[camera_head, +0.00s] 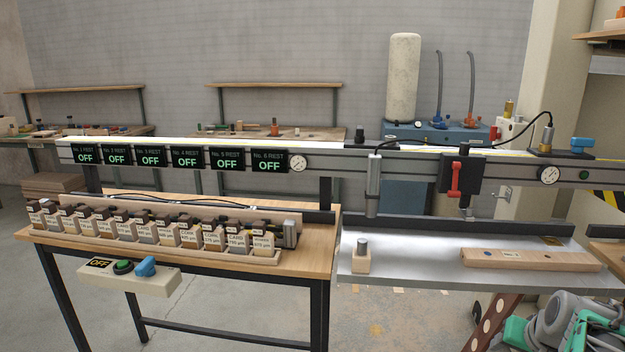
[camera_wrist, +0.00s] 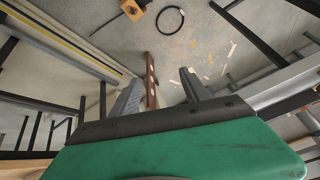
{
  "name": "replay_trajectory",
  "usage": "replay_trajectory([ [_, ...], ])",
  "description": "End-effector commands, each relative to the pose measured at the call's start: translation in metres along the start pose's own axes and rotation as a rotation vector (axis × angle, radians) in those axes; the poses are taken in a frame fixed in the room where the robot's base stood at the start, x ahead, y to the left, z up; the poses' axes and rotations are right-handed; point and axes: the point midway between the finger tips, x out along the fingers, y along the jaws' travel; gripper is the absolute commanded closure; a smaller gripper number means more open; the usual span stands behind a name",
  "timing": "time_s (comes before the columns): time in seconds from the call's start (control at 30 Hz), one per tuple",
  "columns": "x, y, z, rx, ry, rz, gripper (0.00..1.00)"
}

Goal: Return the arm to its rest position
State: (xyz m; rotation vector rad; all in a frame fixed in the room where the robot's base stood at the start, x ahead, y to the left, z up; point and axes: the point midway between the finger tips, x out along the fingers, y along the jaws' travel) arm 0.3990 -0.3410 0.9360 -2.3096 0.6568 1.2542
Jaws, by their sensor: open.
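My gripper (camera_wrist: 162,88) shows in the wrist view with its two grey fingers spread apart and nothing held between them. Its green body fills the bottom of that view. A dark red-brown strip with pale dots (camera_wrist: 151,80) shows beyond the fingers, near the left one; I see no grip on it. In the head view, grey and green parts of my arm are at the lower right corner, beside and below the metal shelf (camera_head: 420,268). The fingers cannot be made out clearly there.
A wooden bench (camera_head: 305,262) holds a row of labelled blocks (camera_head: 150,232). A long rail (camera_head: 340,162) with OFF displays and gauges runs above. A wooden bar (camera_head: 530,260) and a small block with a metal pin (camera_head: 361,260) sit on the shelf. Bare floor (camera_head: 215,310) shows below.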

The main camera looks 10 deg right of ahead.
Motion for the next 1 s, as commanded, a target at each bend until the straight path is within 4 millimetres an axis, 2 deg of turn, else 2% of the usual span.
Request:
replay_trajectory([
  [0.03,-0.001,0.003,0.028,0.030,-0.071,0.023,0.45],
  [0.07,-0.002,0.002,0.046,0.048,-0.120,0.038,0.45],
  [0.1,-0.005,-0.003,0.072,0.060,-0.187,0.056,0.45],
  [0.17,-0.014,-0.016,0.107,0.062,-0.278,0.081,0.45],
  [0.2,-0.022,-0.028,0.130,0.048,-0.333,0.094,0.45],
  [0.3,-0.045,-0.069,0.175,-0.053,-0.418,0.112,0.45],
  [0.37,-0.057,-0.095,0.188,-0.143,-0.412,0.101,0.45],
  [0.4,-0.065,-0.115,0.194,-0.214,-0.398,0.080,0.45],
  [0.53,-0.098,-0.190,0.196,-0.458,-0.313,-0.031,0.45],
  [0.6,-0.111,-0.219,0.202,-0.554,-0.287,-0.081,0.45],
  [0.63,-0.115,-0.228,0.205,-0.584,-0.283,-0.096,0.45],
  [0.7,-0.119,-0.241,0.213,-0.632,-0.283,-0.119,0.45],
  [0.77,-0.120,-0.246,0.217,-0.651,-0.285,-0.127,0.45],
  [1.0,-0.119,-0.247,0.217,-0.652,-0.285,-0.128,0.45],
])
